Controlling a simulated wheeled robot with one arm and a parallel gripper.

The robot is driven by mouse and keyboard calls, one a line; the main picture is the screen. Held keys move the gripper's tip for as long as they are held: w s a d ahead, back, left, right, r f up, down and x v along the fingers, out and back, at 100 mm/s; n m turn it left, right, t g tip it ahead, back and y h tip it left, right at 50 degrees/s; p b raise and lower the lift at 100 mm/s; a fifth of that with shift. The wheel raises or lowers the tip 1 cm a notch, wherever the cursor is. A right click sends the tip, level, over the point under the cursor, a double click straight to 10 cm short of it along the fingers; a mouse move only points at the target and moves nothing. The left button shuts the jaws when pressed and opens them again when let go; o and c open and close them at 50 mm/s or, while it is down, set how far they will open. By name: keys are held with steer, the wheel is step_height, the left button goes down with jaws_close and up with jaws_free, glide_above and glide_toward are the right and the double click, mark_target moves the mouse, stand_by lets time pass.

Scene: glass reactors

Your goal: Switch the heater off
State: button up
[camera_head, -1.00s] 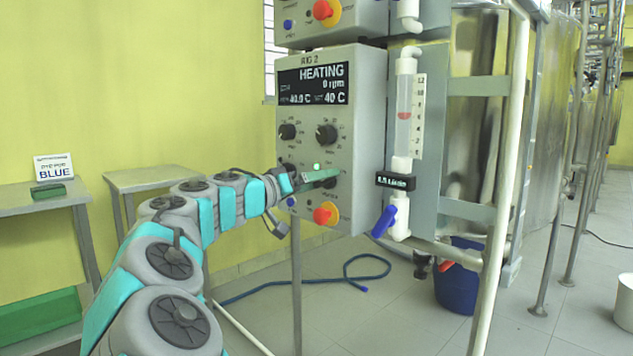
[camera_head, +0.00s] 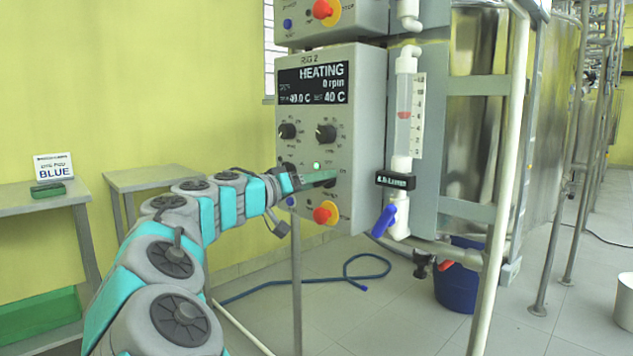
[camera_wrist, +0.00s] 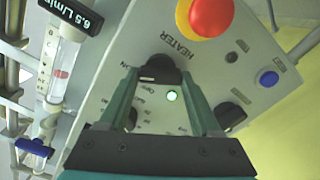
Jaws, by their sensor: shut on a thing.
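The control panel of rig 2 (camera_head: 355,135) faces me, and its display (camera_head: 313,84) reads HEATING, 0 rpm and 40 C. The black heater knob (camera_wrist: 160,71) sits below the HEATER label in the wrist view. My gripper (camera_head: 333,176) reaches the lower part of the panel. In the wrist view its two green fingers (camera_wrist: 158,68) are shut on the heater knob, one on each side. A green lamp (camera_head: 317,165) is lit beside the knob and also shows in the wrist view (camera_wrist: 172,96). The head view hides the knob behind my fingers.
A red emergency button (camera_head: 324,213) on a yellow plate sits just below my gripper; it is close in the wrist view (camera_wrist: 211,14). Two dials (camera_head: 326,134) sit above. A flow tube with a blue valve (camera_head: 388,219) stands to the right. Tables stand at the left.

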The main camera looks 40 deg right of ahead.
steer(key=shift+n, duration=0.3)
steer(key=shift+c, duration=0.2)
steer(key=n+p, duration=0.9)
steer(key=n, duration=0.2)
steer(key=shift+w+f, duration=0.1)
steer(key=shift+f+n, duration=0.1)
steer(key=shift+n, duration=0.2)
steer(key=o, duration=1.4)
steer(key=a, duration=0.5)
steer(key=a+b, duration=0.1)
steer(key=a, duration=0.1)
steer(key=shift+s+a, duration=0.3)
steer(key=shift+a, duration=0.1)
